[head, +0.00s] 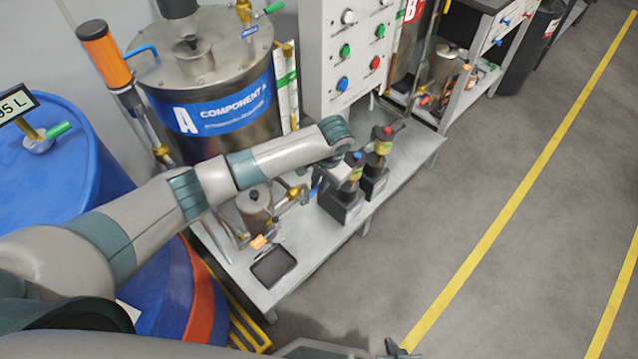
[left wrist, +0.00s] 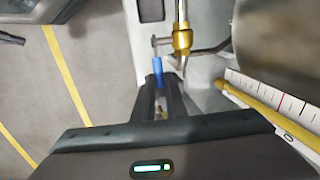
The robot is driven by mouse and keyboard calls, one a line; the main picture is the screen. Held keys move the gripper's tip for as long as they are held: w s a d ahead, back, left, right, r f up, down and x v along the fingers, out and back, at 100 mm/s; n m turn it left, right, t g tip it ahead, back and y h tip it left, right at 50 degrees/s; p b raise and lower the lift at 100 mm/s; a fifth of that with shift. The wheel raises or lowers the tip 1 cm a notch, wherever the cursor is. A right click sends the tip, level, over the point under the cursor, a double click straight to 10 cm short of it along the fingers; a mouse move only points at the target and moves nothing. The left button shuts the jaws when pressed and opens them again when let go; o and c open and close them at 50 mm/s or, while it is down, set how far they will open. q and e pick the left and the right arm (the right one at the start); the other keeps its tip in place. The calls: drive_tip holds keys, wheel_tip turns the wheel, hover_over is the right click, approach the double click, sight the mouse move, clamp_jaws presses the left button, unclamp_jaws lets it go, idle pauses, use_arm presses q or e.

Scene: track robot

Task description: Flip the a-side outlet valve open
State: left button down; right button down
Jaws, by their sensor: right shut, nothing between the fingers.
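The a-side outlet valve is a brass body (head: 295,192) with a blue lever, on the pipe beside the small steel pot below the component A tank. In the left wrist view the brass body (left wrist: 182,40) is at top centre. Its blue lever (left wrist: 157,72) points down toward my left gripper (left wrist: 161,86). The lever's end lies at the narrow gap between the dark fingertips; whether they press on it is unclear. In the head view my left gripper (head: 325,178) is at the lever, partly hidden by the wrist. My right gripper (head: 396,350) is shut and empty at the bottom edge.
The component A tank (head: 222,100) stands behind the bench (head: 300,262). A black tray (head: 273,267) lies in front. A button panel (head: 350,50) rises behind. The floor at right is clear.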

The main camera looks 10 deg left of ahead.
drive_tip(key=shift+r, duration=0.1)
use_arm(q)
drive_tip(key=shift+w+d+f+g+y, duration=0.2)
drive_tip(key=shift+f+g+y, duration=0.1)
drive_tip(key=shift+g, duration=0.2)
drive_tip(key=shift+w+f+g+y, duration=0.1)
drive_tip(key=shift+f+g+y, duration=0.2)
drive_tip(key=shift+g, duration=0.1)
drive_tip(key=shift+f+g, duration=0.15)
drive_tip(key=shift+g, duration=0.15)
use_arm(e)
drive_tip(key=shift+w+a, duration=0.1)
drive_tip(key=shift+w, duration=0.25)
